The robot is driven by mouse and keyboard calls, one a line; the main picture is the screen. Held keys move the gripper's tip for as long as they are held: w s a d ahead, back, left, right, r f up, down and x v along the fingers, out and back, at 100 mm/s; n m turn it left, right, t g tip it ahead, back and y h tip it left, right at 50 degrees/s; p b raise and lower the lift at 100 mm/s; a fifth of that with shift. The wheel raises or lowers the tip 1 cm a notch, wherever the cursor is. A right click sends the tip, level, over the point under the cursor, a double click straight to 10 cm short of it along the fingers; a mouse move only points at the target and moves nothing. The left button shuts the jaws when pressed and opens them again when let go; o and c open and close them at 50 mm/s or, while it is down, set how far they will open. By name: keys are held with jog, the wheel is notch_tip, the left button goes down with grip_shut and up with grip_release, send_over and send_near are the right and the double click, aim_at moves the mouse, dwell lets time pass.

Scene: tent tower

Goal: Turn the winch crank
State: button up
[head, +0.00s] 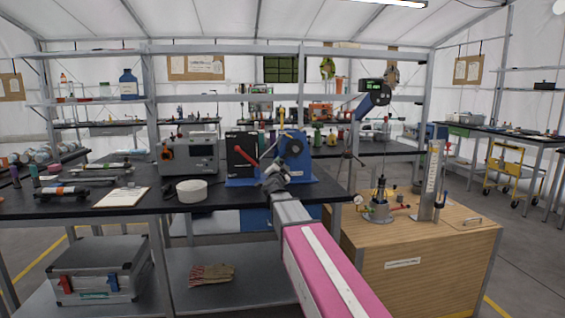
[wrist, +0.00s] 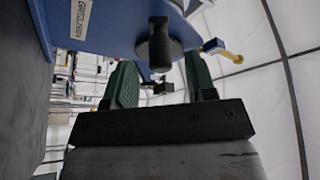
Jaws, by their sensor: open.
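The blue winch (head: 294,160) stands on the dark workbench, with a dark round part on its upper face. Its blue body (wrist: 115,22) fills the top of the wrist view. A black knob-like grip (wrist: 158,45), which looks like the crank handle, sticks out toward the wrist camera. My gripper (head: 274,174) is in front of the winch in the head view. In the wrist view my gripper (wrist: 160,85) is open, its two green-padded fingers apart with the black grip seen between and above them. I cannot tell whether they touch it. My arm partly hides the winch's lower front.
A black panel with a red lever (head: 245,152) stands just left of the winch. A white roll (head: 191,190) and clipboard (head: 122,197) lie further left. A yellow-ended lever (wrist: 230,56) shows right of the fingers. A wooden cabinet (head: 415,262) stands to the right.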

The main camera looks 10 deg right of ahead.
aim_at(282, 159)
jog(key=x, duration=0.4)
jog(key=shift+w+d+r, duration=0.1)
jog(key=shift+w, duration=0.2)
grip_shut()
jog(key=shift+d+f+n+t+y, duration=0.3)
jog(key=shift+f+n+t+y, duration=0.15)
jog(key=shift+n, duration=0.65)
jog(key=shift+r, duration=0.1)
grip_release()
jog(key=shift+s, duration=0.1)
